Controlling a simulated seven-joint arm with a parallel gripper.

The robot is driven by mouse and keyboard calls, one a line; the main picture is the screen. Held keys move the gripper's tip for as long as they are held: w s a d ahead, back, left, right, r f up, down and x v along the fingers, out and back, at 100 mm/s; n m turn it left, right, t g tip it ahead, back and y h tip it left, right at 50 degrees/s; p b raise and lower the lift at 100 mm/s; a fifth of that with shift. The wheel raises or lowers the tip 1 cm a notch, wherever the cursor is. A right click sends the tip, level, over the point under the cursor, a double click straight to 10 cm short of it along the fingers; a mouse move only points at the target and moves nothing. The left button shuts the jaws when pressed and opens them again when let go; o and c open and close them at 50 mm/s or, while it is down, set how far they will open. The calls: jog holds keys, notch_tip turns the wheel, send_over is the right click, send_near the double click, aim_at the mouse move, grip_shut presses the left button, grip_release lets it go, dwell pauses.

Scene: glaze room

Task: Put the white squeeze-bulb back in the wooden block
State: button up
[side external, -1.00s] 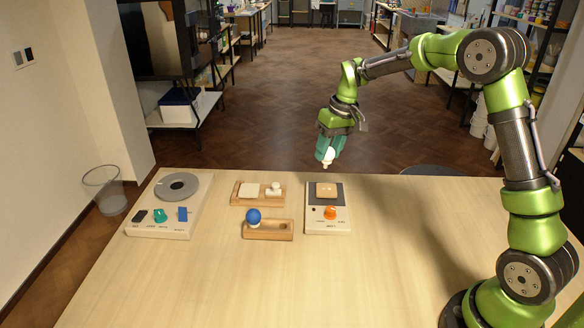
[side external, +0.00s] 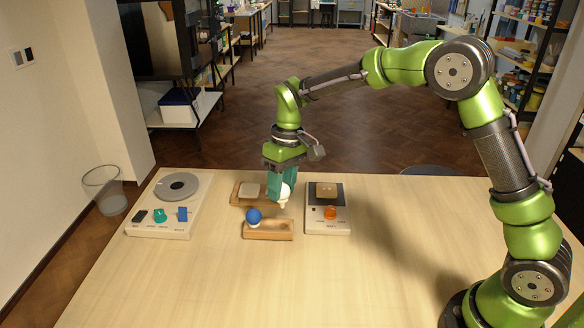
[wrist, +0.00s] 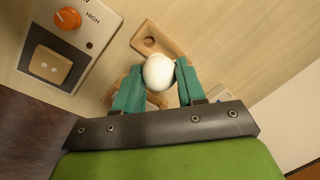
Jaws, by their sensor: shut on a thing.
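My gripper (side external: 283,196) is shut on the white squeeze-bulb (side external: 284,192) and holds it in the air, its narrow tip pointing down. In the side view it hangs just above the right part of the front wooden block (side external: 268,236). The blue bulb (side external: 254,216) sits at that block's left end. In the wrist view the white bulb (wrist: 158,72) is between the two teal fingers, with the block (wrist: 170,46) and a round hollow in it just beyond. The bulb hides part of the block there, and the blue bulb is not visible.
A rear wooden tray (side external: 236,201) holds a pale tile (side external: 249,190); my gripper covers its right part. To the right is a device with an orange knob (side external: 330,212) and a tan tile (side external: 326,190). A turntable unit (side external: 178,231) is at left. The front table is clear.

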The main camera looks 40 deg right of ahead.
aim_at(283, 207)
jog(key=shift+f, duration=1.1)
jog(key=shift+f, duration=1.4)
jog(key=shift+f, duration=0.1)
jog(key=shift+f, duration=1.1)
jog(key=shift+f, duration=0.15)
jog(key=o, duration=0.7)
